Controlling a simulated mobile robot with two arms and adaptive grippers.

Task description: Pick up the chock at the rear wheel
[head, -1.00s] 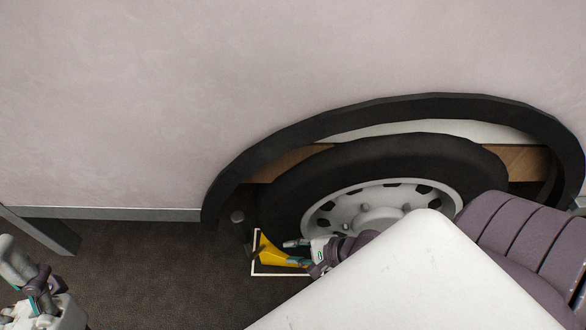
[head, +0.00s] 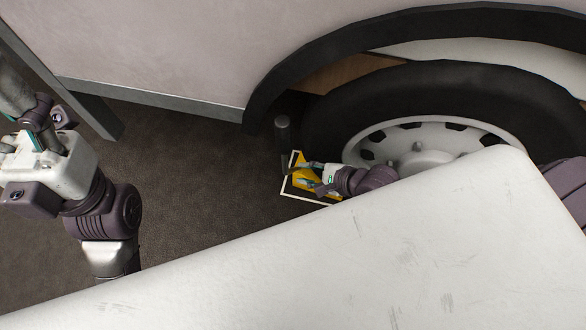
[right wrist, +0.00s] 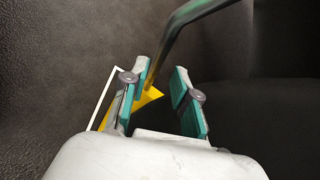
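The yellow chock (head: 302,160) sits on the dark floor inside a white outlined frame, beside the left side of the wheel's tyre (head: 325,125). In the right wrist view its yellow body (right wrist: 152,97) shows between the fingers, and a dark bent bar (right wrist: 172,45) rises from it. My right gripper (head: 312,176) is over the chock in the head view. In the right wrist view its teal-padded fingers (right wrist: 166,86) are apart, with the bar between or just beyond them; contact is unclear. My left gripper (head: 38,118) is at the left edge, near a grey cylinder; its finger gap is unclear.
The vehicle's pale side panel (head: 180,45) and black wheel arch (head: 330,50) stand behind the chock. A short dark post (head: 283,130) stands just behind it. A grey leg (head: 85,105) is at the left. The floor (head: 200,170) between is clear.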

